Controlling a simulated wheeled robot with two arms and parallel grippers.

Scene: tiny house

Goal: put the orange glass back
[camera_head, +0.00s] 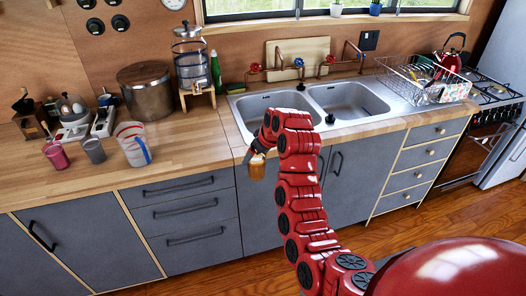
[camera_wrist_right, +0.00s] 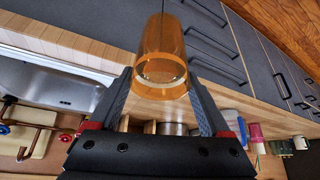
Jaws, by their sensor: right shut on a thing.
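A pink glass (camera_head: 57,156) and a grey glass (camera_head: 94,151) stand upright on the wooden counter (camera_head: 190,148) at the left. My left gripper is not in view.
A measuring cup (camera_head: 132,147) stands right of the grey glass. A large pot (camera_head: 147,92) and a drink dispenser (camera_head: 192,62) stand at the back. The double sink (camera_head: 270,108) and dish rack (camera_head: 425,82) are to the right. The counter between measuring cup and sink is clear.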

